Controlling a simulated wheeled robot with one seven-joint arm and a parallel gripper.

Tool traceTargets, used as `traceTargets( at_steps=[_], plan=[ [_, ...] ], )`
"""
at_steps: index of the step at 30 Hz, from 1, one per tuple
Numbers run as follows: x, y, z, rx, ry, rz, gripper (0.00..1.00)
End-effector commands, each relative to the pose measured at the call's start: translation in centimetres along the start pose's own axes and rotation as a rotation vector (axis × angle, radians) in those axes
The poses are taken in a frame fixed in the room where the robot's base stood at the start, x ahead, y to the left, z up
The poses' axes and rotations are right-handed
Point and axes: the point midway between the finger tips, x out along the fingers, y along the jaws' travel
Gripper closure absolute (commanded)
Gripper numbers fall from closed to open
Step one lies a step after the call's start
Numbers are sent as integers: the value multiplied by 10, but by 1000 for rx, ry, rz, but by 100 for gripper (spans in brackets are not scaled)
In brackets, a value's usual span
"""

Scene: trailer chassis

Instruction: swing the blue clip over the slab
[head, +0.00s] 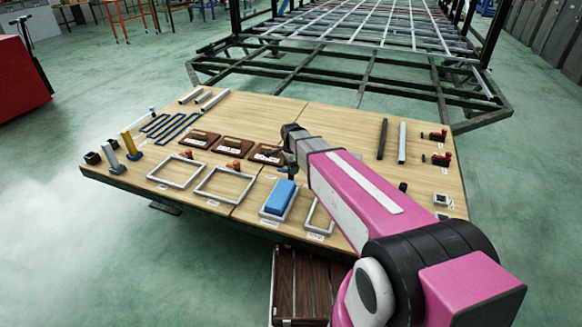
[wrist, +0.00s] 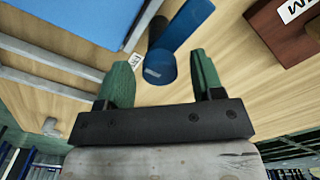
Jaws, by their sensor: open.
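The slab (head: 279,196) is a light blue block in a pale grey frame near the table's front edge. It also shows at the upper left of the wrist view (wrist: 80,18). The blue clip (wrist: 182,38) is a darker blue bar with a rounded end, beside the slab's frame in the wrist view. Its rounded end appears between my gripper's (wrist: 160,62) two green fingers, with a gap on both sides. My gripper is open. In the head view, my arm's wrist partly hides the area around the clip, and the fingers are hard to make out.
The wooden table (head: 345,127) carries empty grey frames (head: 225,184), brown labelled blocks (head: 232,147), blue zigzag pieces (head: 170,127) and dark and grey bars (head: 402,142). A metal trailer chassis (head: 370,70) stands behind it.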

Motion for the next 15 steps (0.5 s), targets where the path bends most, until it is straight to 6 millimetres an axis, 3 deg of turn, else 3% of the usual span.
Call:
traceTargets(
  at_steps=[2, 6, 15],
  plan=[
    [0, 0, 0, 0, 0, 0, 42],
    [0, 0, 0, 0, 0, 0, 88],
    [0, 0, 0, -17, 0, 0, 88]
  ],
)
